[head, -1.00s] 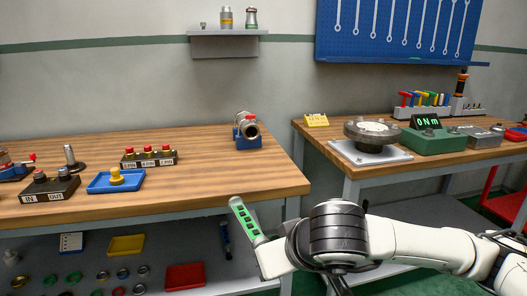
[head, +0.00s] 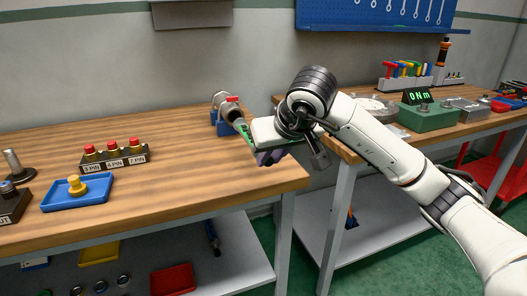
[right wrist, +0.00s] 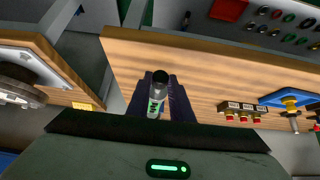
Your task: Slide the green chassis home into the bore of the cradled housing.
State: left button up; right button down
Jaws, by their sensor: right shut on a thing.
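The housing (head: 222,103) is a grey cylinder lying in a blue cradle (head: 226,127) near the right back of the left bench, its bore facing front right. My right gripper (head: 264,152) is just in front and to the right of it, shut on the green chassis (head: 246,134). The chassis points up and left, its far tip at the bore mouth in the head view; I cannot tell whether it is inside. In the right wrist view the chassis (right wrist: 157,97) shows nearly end-on between the dark fingers, with a grey end piece. The housing is not seen there. My left gripper is out of view.
A red-capped pin block (head: 115,156) and a blue tray (head: 78,194) with a yellow part stand left on the bench. The bench between them and the cradle is clear. A second bench at right bears a green torque meter (head: 430,117).

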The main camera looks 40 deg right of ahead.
jog(key=shift+s, duration=0.2)
jog(key=shift+w+d+r+p, duration=0.1)
jog(key=shift+w+p, duration=0.1)
jog(key=shift+w, duration=0.2)
jog(key=shift+w+d+r+p, duration=0.1)
jog(key=shift+w+p, duration=0.1)
jog(key=shift+w, duration=0.2)
jog(key=shift+w+d+f+p, duration=0.1)
jog(key=shift+w+p, duration=0.1)
jog(key=shift+w, duration=0.35)
jog(key=shift+w+d+f+p, duration=0.1)
jog(key=shift+w+p, duration=0.05)
jog(key=shift+w, duration=0.35)
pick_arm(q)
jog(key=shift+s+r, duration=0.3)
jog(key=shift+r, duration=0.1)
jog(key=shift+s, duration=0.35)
pick_arm(e)
jog(key=shift+w+r, duration=0.1)
jog(key=shift+w, duration=0.05)
jog(key=shift+w+d+p, duration=0.25)
jog(key=shift+w+p, duration=0.35)
jog(key=shift+w, duration=0.3)
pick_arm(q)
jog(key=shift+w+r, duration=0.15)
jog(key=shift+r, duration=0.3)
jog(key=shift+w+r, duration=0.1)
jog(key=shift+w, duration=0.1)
